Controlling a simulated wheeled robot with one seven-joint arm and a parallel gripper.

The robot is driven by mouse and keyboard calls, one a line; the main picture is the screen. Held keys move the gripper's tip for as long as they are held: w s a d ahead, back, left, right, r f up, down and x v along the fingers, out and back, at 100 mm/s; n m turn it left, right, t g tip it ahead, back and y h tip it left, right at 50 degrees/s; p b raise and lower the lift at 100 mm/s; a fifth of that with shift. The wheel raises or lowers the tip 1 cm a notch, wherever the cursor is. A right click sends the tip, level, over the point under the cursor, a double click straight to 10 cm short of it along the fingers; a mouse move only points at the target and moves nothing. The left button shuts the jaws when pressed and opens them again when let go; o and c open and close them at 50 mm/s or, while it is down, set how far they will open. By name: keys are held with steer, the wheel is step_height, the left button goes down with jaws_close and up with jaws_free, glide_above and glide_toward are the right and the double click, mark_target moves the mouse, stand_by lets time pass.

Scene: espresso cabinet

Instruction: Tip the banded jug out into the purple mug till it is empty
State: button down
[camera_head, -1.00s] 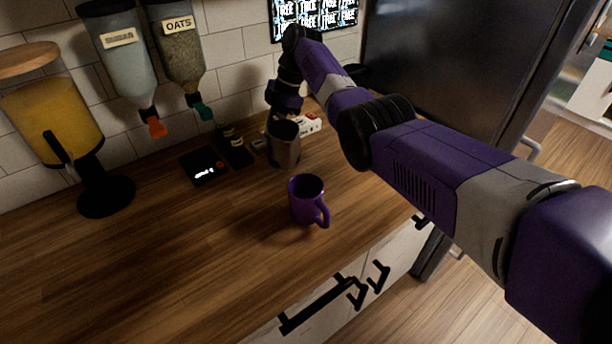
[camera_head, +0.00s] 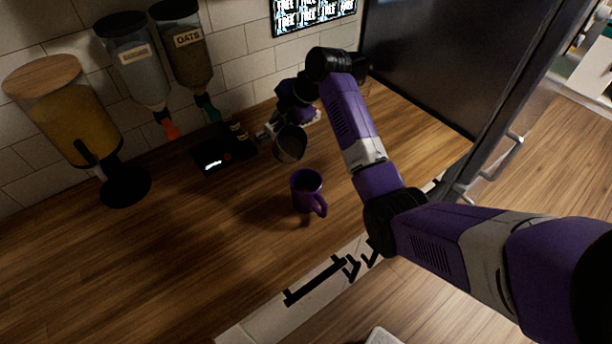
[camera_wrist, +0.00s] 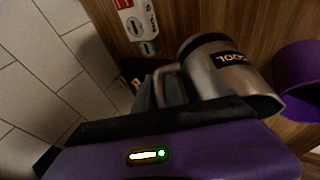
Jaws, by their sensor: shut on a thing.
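The metal jug (camera_head: 290,143) with a dark lettered band is held off the counter behind the purple mug. It is tilted, its open mouth facing the mug's side; its contents cannot be made out. My gripper (camera_head: 271,128) is shut on the jug's handle. In the wrist view the jug (camera_wrist: 215,72) shows its band, and my gripper (camera_wrist: 155,95) is at the handle, partly hidden by my wrist. The purple mug (camera_head: 306,192) stands upright on the counter, handle toward the front right. Its edge also shows in the wrist view (camera_wrist: 298,70), close to the jug. No stream is visible.
A black scale (camera_head: 212,160) lies left of the jug. A yellow-filled dispenser (camera_head: 75,120) and an oats dispenser (camera_head: 185,50) are at the back left. A red and white box (camera_wrist: 135,18) lies behind the jug. The wooden counter (camera_head: 190,250) is clear at front left.

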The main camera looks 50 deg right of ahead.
mark_target(283, 129)
steer(key=shift+s+a+r+t+h, duration=0.25)
steer(key=shift+s+r+t, duration=0.2)
steer(key=shift+r, duration=0.15)
steer(key=shift+s+a+r+t+h, duration=0.2)
steer(key=shift+s+r+t, duration=0.15)
steer(key=shift+r+t, duration=0.15)
steer(key=shift+s+a+r+n+t+h+b, duration=0.3)
steer(key=shift+r+t+b, duration=0.3)
steer(key=shift+r+b, duration=0.25)
steer(key=shift+s+a+r+n+t+h+b, duration=0.15)
steer(key=shift+s+r+t+b, duration=0.35)
steer(key=shift+r+b, duration=0.3)
steer(key=shift+s+a+r+n+t+h+b, duration=0.25)
steer(key=shift+r+t+b, duration=0.45)
steer(key=shift+b, duration=0.2)
steer(key=shift+s+a+r+t+h+b, duration=0.3)
steer(key=shift+s+r+t+b, duration=0.35)
steer(key=shift+b, duration=0.7)
